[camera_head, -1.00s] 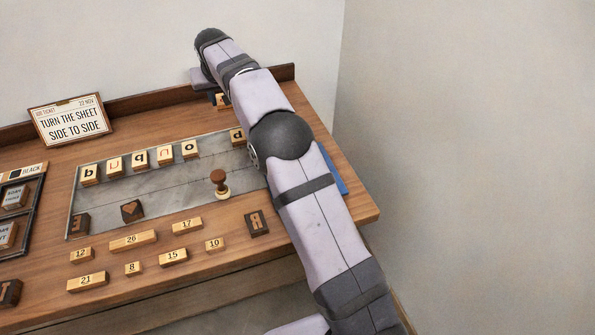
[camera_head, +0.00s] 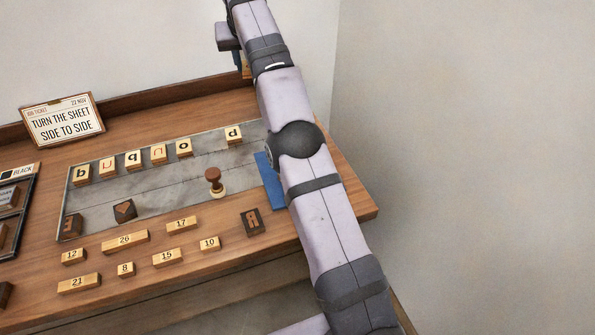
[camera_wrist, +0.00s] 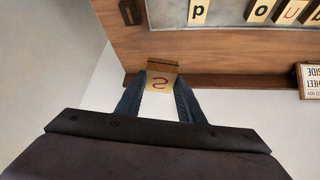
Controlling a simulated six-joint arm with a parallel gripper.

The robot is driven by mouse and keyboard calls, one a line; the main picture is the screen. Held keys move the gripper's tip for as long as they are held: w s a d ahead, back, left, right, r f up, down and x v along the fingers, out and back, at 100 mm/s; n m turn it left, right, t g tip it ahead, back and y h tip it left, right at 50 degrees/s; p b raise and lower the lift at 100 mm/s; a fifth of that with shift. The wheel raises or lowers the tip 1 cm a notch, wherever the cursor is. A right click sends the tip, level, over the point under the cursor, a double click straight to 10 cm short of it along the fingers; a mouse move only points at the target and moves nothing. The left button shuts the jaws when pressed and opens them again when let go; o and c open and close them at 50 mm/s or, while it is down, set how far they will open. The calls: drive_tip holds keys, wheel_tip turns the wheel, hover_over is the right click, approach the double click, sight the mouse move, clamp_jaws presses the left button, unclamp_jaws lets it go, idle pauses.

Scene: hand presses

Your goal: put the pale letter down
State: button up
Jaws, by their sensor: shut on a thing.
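In the head view my gripper (camera_head: 239,60) is at the top, by the back rail, and only a tan sliver of the block (camera_head: 245,69) shows.
A grey slab (camera_head: 150,188) bears a row of pale letter tiles, including the d tile (camera_head: 233,134), and a brown-knobbed stamp (camera_head: 213,178). A blue strip (camera_head: 270,185) lies at its right end. Dark letter blocks and numbered blocks lie in front. A ticket sign (camera_head: 62,120) stands behind.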

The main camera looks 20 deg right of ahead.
drive_tip(key=s+d+m+h+b, duration=0.1)
drive_tip(key=s+d+m+b, duration=0.1)
drive_tip(key=s+d, duration=0.75)
drive_tip(key=shift+s+a+f+b, duration=0.15)
drive_tip(key=shift+s+f, duration=0.95)
drive_tip(key=shift+f, duration=2.2)
drive_tip(key=shift+s+a+f+b, duration=0.2)
drive_tip(key=shift+s+f, duration=0.95)
drive_tip(key=shift+f, duration=2.1)
drive_tip(key=shift+s+a+f+b, duration=0.15)
drive_tip(key=shift+s+f, duration=0.95)
drive_tip(key=shift+f, duration=2.2)
drive_tip(key=shift+f+b, duration=0.4)
drive_tip(key=shift+f, duration=0.2)
drive_tip(key=o, duration=1)
